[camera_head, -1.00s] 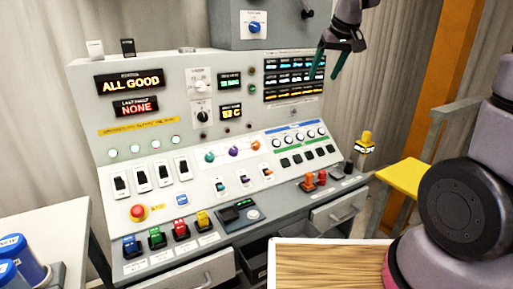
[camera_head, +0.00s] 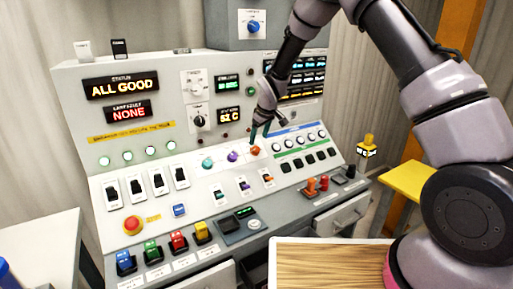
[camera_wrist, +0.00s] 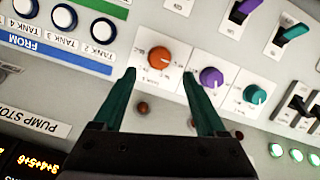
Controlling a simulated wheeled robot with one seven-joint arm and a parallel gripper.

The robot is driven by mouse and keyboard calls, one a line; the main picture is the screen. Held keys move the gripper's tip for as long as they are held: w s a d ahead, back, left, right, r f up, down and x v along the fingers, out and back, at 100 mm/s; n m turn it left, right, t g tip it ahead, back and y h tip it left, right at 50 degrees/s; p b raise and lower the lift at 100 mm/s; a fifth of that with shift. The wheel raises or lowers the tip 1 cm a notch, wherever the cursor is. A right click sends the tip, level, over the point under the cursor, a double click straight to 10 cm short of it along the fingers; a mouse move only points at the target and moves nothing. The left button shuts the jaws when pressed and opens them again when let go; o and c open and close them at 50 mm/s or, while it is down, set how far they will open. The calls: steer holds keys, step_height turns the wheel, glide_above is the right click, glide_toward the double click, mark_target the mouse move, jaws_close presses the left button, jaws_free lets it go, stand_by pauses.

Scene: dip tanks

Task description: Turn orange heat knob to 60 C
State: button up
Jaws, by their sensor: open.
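The orange heat knob (camera_head: 255,150) is on the sloped control panel, at the right end of a row with a purple knob (camera_head: 232,156) and a teal knob (camera_head: 208,163). In the wrist view the orange knob (camera_wrist: 159,57) lies just beyond and between my two green fingertips, with the purple knob (camera_wrist: 211,77) beside the right finger. My gripper (camera_wrist: 160,80) is open and empty, close above the panel; it also shows in the head view (camera_head: 260,133).
Round tank buttons (camera_head: 299,140) sit right of the orange knob. A wooden-topped surface (camera_head: 330,265) stands in front.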

mark_target(256, 148)
steer(key=x, duration=0.6)
steer(key=shift+w+f, duration=0.1)
steer(key=shift+f, duration=0.1)
jaws_close()
